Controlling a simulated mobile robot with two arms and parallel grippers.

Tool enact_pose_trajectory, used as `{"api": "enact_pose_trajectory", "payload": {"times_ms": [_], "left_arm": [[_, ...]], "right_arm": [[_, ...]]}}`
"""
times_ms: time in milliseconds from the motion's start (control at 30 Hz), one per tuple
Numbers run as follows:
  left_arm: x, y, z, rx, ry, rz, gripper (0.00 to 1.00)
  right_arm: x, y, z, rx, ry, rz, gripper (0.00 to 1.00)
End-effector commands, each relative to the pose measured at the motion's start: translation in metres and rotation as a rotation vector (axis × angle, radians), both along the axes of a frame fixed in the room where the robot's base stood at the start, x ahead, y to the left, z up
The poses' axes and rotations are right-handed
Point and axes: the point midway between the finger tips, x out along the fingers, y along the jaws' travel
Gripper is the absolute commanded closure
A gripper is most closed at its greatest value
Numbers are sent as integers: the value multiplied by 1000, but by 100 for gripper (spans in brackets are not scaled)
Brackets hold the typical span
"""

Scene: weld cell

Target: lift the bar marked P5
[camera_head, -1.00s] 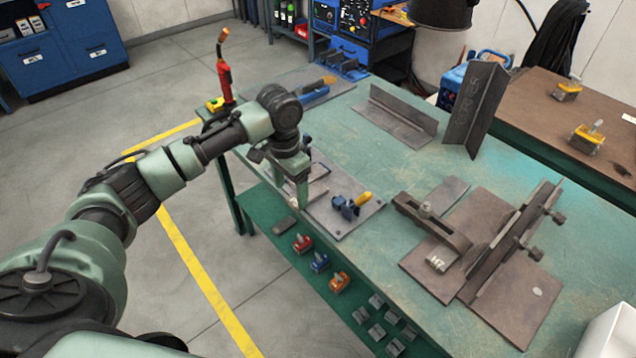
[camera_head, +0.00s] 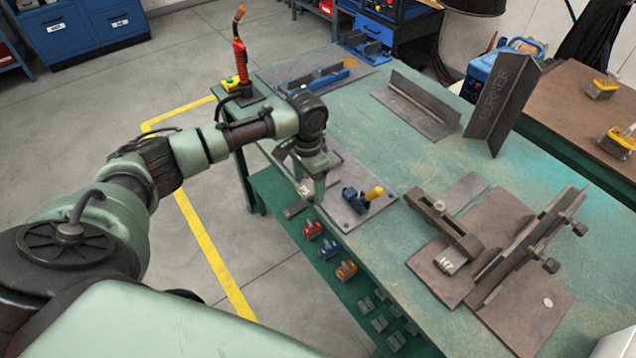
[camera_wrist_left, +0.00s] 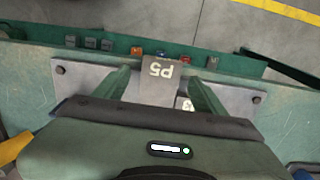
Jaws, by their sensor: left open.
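The bar marked P5 (camera_wrist_left: 160,82) is a grey-brown piece with a white label, upside down in the left wrist view. It juts past the edge of a grey metal plate (camera_wrist_left: 82,78). My left gripper (camera_wrist_left: 160,92) is open, with one green finger on each side of the bar. I cannot tell whether the fingers touch it. In the head view my left gripper (camera_head: 314,194) points down at the plate by the table's edge, and the bar is not clearly visible there. My right gripper is not in view.
A blue clamp with a yellow handle (camera_head: 362,198) stands on the plate close to my left gripper. Red, blue and orange pieces (camera_head: 329,249) sit on the green lower shelf. A fixture marked M7 (camera_head: 447,262) and a CORNER angle plate (camera_head: 501,102) stand farther right.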

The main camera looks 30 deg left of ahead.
Motion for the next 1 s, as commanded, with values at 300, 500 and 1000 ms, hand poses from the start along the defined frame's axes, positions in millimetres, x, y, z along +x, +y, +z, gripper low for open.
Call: {"api": "enact_pose_trajectory", "payload": {"times_ms": [300,500,1000], "left_arm": [[0,0,0,0,-1,0,74],[1,0,2,-1,-4,0,94],[3,0,38,-1,-9,1,94]], "right_arm": [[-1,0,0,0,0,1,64],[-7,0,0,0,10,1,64],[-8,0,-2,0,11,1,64]]}}
